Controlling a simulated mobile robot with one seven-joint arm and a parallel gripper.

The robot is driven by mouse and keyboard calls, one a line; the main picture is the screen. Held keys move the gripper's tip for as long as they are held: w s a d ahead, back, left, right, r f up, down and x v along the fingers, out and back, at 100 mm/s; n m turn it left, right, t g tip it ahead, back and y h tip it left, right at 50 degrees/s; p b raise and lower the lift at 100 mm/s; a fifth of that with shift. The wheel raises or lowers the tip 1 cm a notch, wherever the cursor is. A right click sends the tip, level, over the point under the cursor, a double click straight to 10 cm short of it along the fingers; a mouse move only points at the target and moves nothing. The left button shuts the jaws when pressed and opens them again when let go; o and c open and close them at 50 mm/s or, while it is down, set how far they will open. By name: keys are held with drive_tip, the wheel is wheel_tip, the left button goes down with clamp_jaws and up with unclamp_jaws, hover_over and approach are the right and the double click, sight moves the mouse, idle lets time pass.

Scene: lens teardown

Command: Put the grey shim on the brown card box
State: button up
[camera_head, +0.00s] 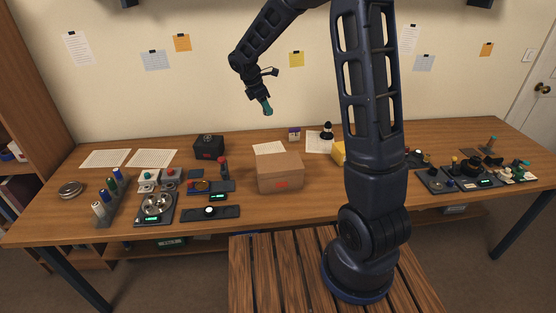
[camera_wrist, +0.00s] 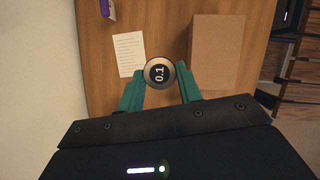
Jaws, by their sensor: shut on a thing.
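My gripper (camera_head: 267,108) is high above the back part of the table, with its teal fingers pointing down. In the wrist view, my gripper (camera_wrist: 160,92) is shut on the round grey shim (camera_wrist: 160,64), which has a dark centre marked "0.1". The shim is too small to make out in the head view. The brown card box (camera_head: 280,172) stands closed on the table, below my gripper and slightly to its right in the head view. In the wrist view, the box (camera_wrist: 217,55) is right of the shim and apart from it.
A paper sheet (camera_wrist: 128,54) lies beside the box. A black box (camera_head: 208,147) stands to its left, near trays and small parts. A yellow object (camera_head: 338,153) is to its right, partly hidden by my arm. The box's top is clear.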

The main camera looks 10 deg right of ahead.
wheel_tip(320, 180, up, 5)
hover_over(280, 161)
drive_tip(key=a, duration=0.1)
drive_tip(key=f, duration=1.9)
drive_tip(key=shift+s+a+f, duration=0.15)
drive_tip(key=shift+s+f, duration=0.05)
drive_tip(key=shift+f, duration=0.05)
drive_tip(key=shift+f, duration=0.15)
drive_tip(key=o, duration=1)
